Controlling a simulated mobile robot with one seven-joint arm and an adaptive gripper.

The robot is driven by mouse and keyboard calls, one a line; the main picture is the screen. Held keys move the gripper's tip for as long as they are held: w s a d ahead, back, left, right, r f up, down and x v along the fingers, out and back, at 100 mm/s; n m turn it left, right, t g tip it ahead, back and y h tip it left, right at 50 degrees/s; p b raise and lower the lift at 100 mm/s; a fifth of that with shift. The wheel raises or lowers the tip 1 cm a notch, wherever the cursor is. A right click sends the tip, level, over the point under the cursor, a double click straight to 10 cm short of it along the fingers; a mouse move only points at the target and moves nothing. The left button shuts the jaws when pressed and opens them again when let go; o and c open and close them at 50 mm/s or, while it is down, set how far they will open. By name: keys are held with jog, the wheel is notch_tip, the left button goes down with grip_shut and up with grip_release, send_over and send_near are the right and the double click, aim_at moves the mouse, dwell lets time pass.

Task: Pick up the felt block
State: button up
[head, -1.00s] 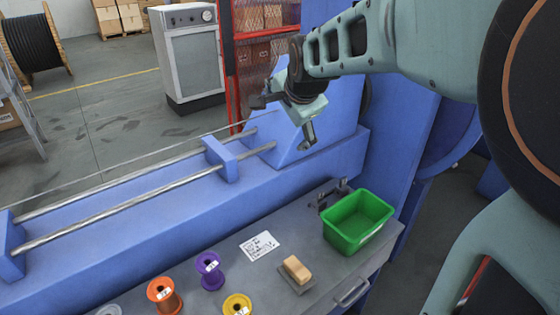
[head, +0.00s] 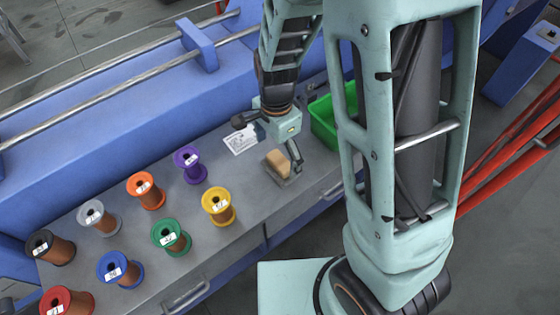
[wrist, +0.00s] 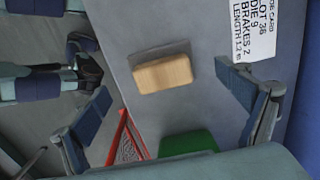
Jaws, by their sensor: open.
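The felt block (head: 278,163) is a small tan block on a grey pad (head: 290,180) on the workbench. In the wrist view the felt block (wrist: 162,74) lies ahead of my gripper, nearer the top of the picture, between the lines of the two fingers. My gripper (wrist: 168,112) is open and empty, with a blue-padded finger on each side. In the head view my gripper (head: 275,148) hangs above the bench close to the block, one finger showing just right of it. The other finger is partly hidden by the gripper body.
A green bin (head: 324,122) stands right of the block, partly behind my arm. A white printed card (head: 241,139) lies behind it to the left. Several spools stand to the left, the yellow spool (head: 218,206) nearest. A blue machine (head: 120,125) with rails runs behind the bench.

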aim_at(280, 160)
jog(key=f, duration=0.3)
jog(key=f+b, duration=0.1)
jog(key=shift+w+d+f, duration=0.15)
jog(key=shift+w+d, duration=0.2)
jog(key=shift+d, duration=0.05)
jog(key=shift+f, duration=0.5)
jog(key=c, duration=1.3)
jog(key=shift+o, duration=0.2)
jog(key=shift+r, duration=0.2)
